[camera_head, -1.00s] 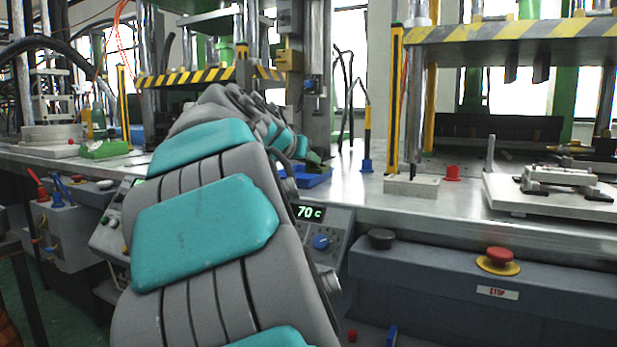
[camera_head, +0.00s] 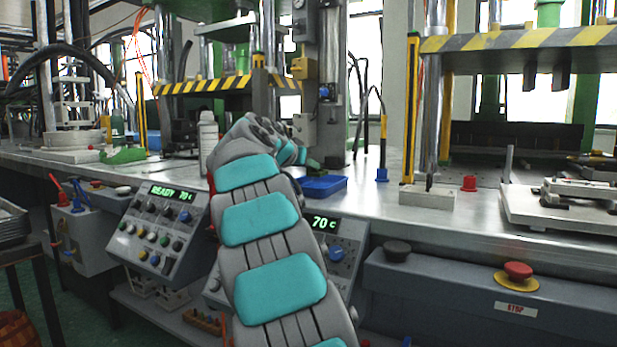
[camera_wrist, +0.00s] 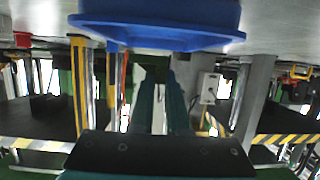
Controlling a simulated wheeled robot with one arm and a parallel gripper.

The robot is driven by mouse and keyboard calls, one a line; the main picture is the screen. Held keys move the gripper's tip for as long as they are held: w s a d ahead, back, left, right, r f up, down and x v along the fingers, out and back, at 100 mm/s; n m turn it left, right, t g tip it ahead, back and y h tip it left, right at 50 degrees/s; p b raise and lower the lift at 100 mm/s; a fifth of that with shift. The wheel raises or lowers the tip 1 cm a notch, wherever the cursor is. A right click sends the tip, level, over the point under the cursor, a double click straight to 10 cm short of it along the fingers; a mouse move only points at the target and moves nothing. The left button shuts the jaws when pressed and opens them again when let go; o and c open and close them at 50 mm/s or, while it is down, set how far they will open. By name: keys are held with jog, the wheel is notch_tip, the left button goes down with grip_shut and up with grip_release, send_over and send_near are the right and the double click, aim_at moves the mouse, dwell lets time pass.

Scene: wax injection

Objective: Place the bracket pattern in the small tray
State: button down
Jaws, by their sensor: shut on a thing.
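The small tray is blue (camera_head: 328,189) and lies on the bench in the middle of the head view. In the wrist view, which looks upside down, its blue wall and rim (camera_wrist: 160,37) fill the top. My gripper (camera_head: 308,160) is just above and behind the tray's left part in the head view. Its teal fingers (camera_wrist: 160,85) are shut on a small dark green piece, seemingly the bracket pattern (camera_wrist: 155,69), which also shows as a green bit at the fingertips (camera_head: 313,164). Its shape is mostly hidden. The piece appears apart from the tray.
A white bottle (camera_head: 208,140) stands left of my arm. A green object (camera_head: 123,155) lies farther left. A light block (camera_head: 428,196) and a white plate with a fixture (camera_head: 560,210) are at right. Press columns rise behind the tray.

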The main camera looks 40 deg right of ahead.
jog(key=shift+w+d+f, duration=0.1)
jog(key=shift+w+d, duration=0.25)
jog(key=shift+w, duration=0.2)
jog(key=shift+f, duration=1.75)
jog(key=shift+f+b, duration=0.25)
jog(key=shift+b, duration=0.2)
jog(key=c, duration=0.9)
grip_release()
jog(key=shift+r, duration=0.1)
jog(key=shift+r+p, duration=0.2)
jog(key=shift+p, duration=0.1)
jog(key=v, duration=1.2)
jog(key=shift+b, duration=0.3)
